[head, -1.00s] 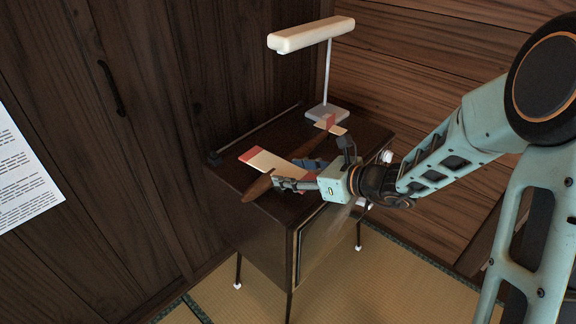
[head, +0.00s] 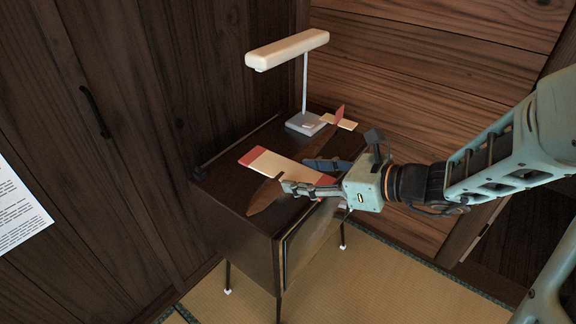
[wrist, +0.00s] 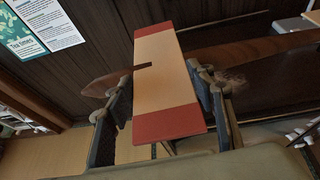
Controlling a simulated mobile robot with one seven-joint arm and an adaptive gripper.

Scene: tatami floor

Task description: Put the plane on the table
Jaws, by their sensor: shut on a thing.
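The plane is a wooden toy with a brown body (head: 265,197), a cream wing with red ends (head: 283,166) and a cream-and-red tail (head: 342,121). My gripper (head: 298,176) is shut on the plane from the right, and its fingers hide part of the body. In the wrist view, the wing (wrist: 165,75) runs between my two fingers (wrist: 168,105), with brown body showing on both sides. The table (head: 225,188) is a dark, cabinet-like piece on thin legs. The plane is over its top; I cannot tell whether they touch.
A cream desk lamp (head: 288,49) stands at the back of the table, its base (head: 306,124) close to the plane's tail. Dark wooden walls (head: 140,130) stand behind. A paper sheet (head: 15,205) hangs at left. Tatami floor (head: 380,290) lies clear in front.

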